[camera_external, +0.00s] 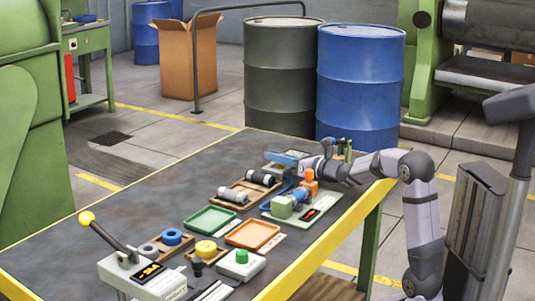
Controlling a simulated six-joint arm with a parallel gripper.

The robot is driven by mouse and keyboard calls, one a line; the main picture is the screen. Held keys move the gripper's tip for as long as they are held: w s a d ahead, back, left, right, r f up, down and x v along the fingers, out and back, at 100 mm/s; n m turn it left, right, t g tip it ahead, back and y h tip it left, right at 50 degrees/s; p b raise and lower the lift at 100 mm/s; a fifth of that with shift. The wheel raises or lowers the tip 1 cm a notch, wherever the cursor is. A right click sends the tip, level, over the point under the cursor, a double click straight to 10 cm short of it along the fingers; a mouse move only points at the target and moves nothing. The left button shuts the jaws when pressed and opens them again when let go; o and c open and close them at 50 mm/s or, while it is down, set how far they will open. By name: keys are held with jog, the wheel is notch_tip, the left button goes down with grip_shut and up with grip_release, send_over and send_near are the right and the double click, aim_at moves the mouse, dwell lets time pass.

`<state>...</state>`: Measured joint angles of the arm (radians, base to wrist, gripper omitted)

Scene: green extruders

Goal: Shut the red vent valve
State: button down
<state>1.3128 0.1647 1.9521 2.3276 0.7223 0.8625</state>
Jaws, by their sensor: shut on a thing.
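The red vent valve (310,186) shows as a small orange-red handle standing upright at the right end of a bench fitting with a green body (283,207) and a blue middle part. The fitting sits on a pale green plate (327,208) with a dark display. My arm reaches in from the right, and my gripper (305,171) is at the top of the red handle, seemingly shut on it. The fingers are small and partly hidden, so the exact contact and the handle's turn are hard to see.
Beside the fitting lie a wooden tray (233,205) with rollers, a green tray (186,225) and an orange tray (231,239). A lever box with a yellow knob (87,218) and a green button box (242,263) stand nearer. Drums stand behind the bench. The bench's far left is clear.

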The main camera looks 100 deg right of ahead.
jog(key=shift+f+m+g+h+b, duration=0.15)
jog(key=shift+m+g+h+b, duration=0.3)
jog(key=shift+b, duration=0.6)
jog(key=shift+r+m+g+h+b, duration=0.2)
jog(key=shift+m+g+h+b, duration=0.05)
jog(key=shift+g+b, duration=0.2)
jog(key=c, duration=1.7)
grip_release()
jog(key=shift+c, duration=0.2)
jog(key=shift+d+r+n+t+y+p, duration=0.2)
jog(key=shift+n+t+y+p, duration=0.25)
jog(key=shift+p, duration=1)
jog(key=shift+p, duration=0.55)
